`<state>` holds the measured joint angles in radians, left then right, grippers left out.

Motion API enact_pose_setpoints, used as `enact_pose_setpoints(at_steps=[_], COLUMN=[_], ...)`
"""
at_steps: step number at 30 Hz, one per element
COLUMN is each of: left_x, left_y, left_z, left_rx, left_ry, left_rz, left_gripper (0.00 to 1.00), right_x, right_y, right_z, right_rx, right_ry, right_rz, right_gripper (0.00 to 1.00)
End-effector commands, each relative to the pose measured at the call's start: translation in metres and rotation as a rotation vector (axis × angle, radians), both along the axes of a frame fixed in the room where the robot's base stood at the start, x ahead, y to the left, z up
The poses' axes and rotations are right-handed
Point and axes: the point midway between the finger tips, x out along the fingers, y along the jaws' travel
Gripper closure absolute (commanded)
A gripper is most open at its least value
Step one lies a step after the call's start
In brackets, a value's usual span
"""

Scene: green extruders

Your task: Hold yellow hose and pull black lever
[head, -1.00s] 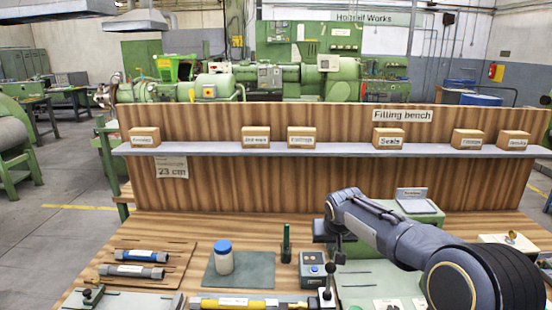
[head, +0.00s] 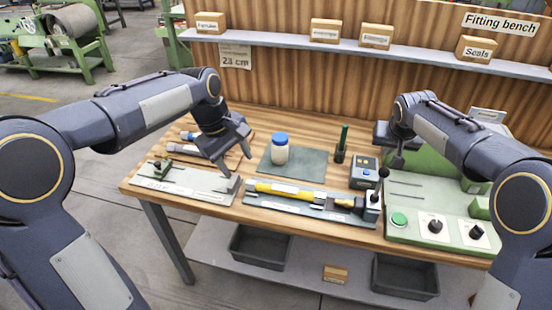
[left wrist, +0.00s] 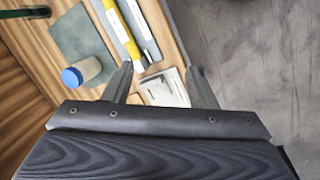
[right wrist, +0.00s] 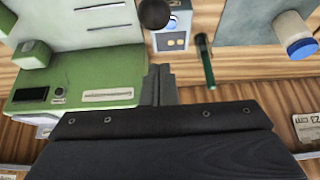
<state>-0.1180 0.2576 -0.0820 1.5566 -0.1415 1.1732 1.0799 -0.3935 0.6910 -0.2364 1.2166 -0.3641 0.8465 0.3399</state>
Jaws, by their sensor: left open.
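The yellow hose (head: 278,187) lies in a long fixture along the front of the bench; it also shows in the left wrist view (left wrist: 120,28). The black lever (head: 381,184) stands upright at the fixture's right end, its ball knob (right wrist: 155,13) at the top of the right wrist view. My left gripper (head: 238,165) is open and empty, above the bench just behind and left of the hose's left end; its fingers (left wrist: 162,72) are wide apart. My right gripper (head: 398,158) is behind and above the lever, apart from it. Its fingers (right wrist: 160,70) are together, with nothing between them.
A blue-lidded jar (head: 280,150) stands on a dark mat (head: 308,164). A green marker-like post (head: 342,145) and a grey control box (head: 363,172) stand behind the lever. A green-and-grey panel (head: 450,205) with knobs lies right. A plate fixture (head: 190,184) lies left.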

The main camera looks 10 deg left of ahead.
Motion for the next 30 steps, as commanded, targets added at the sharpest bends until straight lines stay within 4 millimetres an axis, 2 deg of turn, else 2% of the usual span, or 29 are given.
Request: enact_pose_setpoints(at_steps=[1,6,12,17,23,30], left_x=[0.020,0.076,0.118,0.131,0.134,0.134], left_y=[-0.006,-0.027,-0.051,-0.061,-0.064,-0.063], left_z=[-0.010,-0.043,-0.081,-0.098,-0.115,-0.158], left_rx=[0.012,0.060,0.119,0.146,0.154,0.155], left_ry=[0.036,0.132,0.194,0.211,0.217,0.220], left_rz=[0.049,0.253,0.441,0.523,0.547,0.545], left_gripper=[0.48,0.48,0.48,0.48,0.48,0.48], right_x=[0.000,0.000,0.000,0.000,0.000,0.000], right_y=[0.000,0.000,0.000,0.000,0.000,0.000], right_z=[0.000,0.000,0.000,0.000,0.000,0.000], right_rx=[0.000,0.000,0.000,0.000,0.000,0.000], right_ry=[0.000,0.000,0.000,0.000,0.000,0.000], right_rz=[0.000,0.000,0.000,0.000,0.000,0.000], right_gripper=[1.00,1.00,1.00,1.00,1.00,1.00])
